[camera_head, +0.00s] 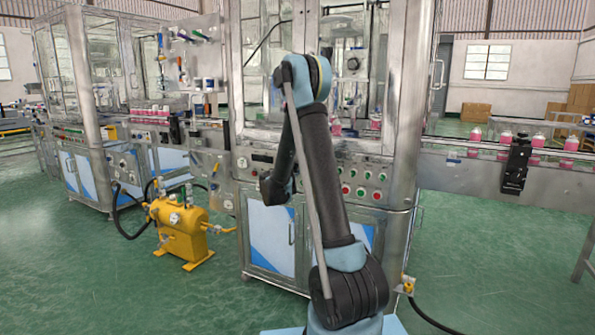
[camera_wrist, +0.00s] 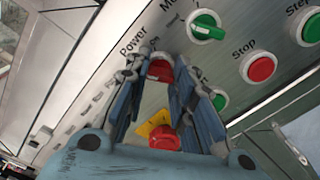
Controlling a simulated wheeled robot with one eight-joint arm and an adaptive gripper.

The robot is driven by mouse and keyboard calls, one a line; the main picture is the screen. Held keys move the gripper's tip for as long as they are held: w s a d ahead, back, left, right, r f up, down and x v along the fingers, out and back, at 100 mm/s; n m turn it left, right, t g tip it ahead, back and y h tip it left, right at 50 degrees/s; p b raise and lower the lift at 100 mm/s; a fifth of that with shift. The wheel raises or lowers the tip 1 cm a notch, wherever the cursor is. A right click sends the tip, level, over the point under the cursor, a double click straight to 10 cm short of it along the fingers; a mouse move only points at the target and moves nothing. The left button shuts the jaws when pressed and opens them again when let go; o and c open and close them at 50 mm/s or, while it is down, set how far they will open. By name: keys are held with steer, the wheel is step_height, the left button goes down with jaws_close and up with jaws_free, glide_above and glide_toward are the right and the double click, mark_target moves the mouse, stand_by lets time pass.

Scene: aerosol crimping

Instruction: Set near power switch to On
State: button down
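The power switch (camera_wrist: 160,69), a red knob, is on the grey control panel (camera_wrist: 238,38) under the printed word "Power" in the wrist view. The pose of its handle is hard to make out. My gripper (camera_wrist: 160,60) is open, its two fingers on either side of the red knob. I cannot tell whether they touch it. In the head view my gripper (camera_head: 274,188) is at the front of the machine's panel (camera_head: 340,182), and the gripper and arm hide the power switch there.
A green selector (camera_wrist: 207,25), a red Stop button (camera_wrist: 259,68), a green button (camera_wrist: 219,100) and a green Step button (camera_wrist: 311,29) are close by. A red button (camera_wrist: 164,138) on a yellow plate lies below the knob. A yellow tank unit (camera_head: 180,228) stands on the floor left.

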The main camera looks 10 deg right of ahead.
steer(key=shift+m, duration=0.3)
steer(key=m, duration=1.1)
steer(key=shift+f, duration=0.1)
steer(key=shift+m, duration=0.3)
stand_by(0.5)
steer(key=c, duration=1.4)
jaws_free()
steer(key=shift+d+f, duration=0.1)
steer(key=shift+o, duration=0.2)
steer(key=shift+s, duration=0.1)
